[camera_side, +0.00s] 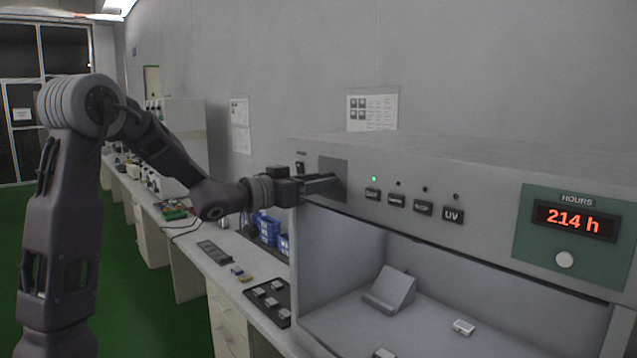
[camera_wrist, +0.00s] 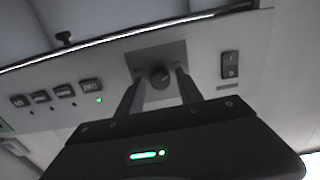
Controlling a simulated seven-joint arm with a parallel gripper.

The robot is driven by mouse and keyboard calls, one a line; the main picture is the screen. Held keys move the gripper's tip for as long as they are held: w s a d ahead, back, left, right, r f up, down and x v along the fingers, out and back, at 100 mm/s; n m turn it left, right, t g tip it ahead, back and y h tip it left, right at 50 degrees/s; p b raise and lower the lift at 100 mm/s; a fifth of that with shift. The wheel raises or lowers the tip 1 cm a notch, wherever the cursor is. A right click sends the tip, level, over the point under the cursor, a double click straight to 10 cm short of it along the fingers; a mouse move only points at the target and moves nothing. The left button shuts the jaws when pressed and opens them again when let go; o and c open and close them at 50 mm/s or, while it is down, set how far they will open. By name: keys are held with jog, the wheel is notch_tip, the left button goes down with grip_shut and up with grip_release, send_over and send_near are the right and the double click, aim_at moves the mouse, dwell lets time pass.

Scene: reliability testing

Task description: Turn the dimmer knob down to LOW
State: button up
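The dark round dimmer knob (camera_wrist: 159,76) sits on a grey square plate (camera_wrist: 148,56) in the wrist view. The way its pointer faces is too small to read. My gripper (camera_wrist: 160,82) is open, with one finger on each side of the knob in the picture and a gap on both sides. In the side view my gripper (camera_side: 338,182) reaches the plate (camera_side: 334,166) at the left end of the cabinet's front panel, and it hides the knob there. I cannot tell how far the fingertips are from the panel.
Several labelled buttons, including UV (camera_side: 453,215), lie right of the plate, with a green light (camera_side: 374,179) lit. An hours display (camera_side: 574,221) reads 214 h. A rocker switch (camera_wrist: 231,64) is on the plate's other side. A black tray (camera_side: 270,300) lies on the bench below.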

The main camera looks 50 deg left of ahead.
jog(key=s, duration=0.7)
dwell(0.6)
jog(key=s+d+f+g, duration=0.4)
jog(key=s+d, duration=0.1)
jog(key=s, duration=0.4)
jog(key=s+d+f+g, duration=0.4)
jog(key=s+d, duration=0.2)
jog(key=s, duration=0.3)
jog(key=s+d+f+g, duration=0.4)
jog(key=s+d, duration=0.2)
jog(key=s, duration=0.3)
jog(key=shift+s+f, duration=0.15)
jog(key=shift+s, duration=0.05)
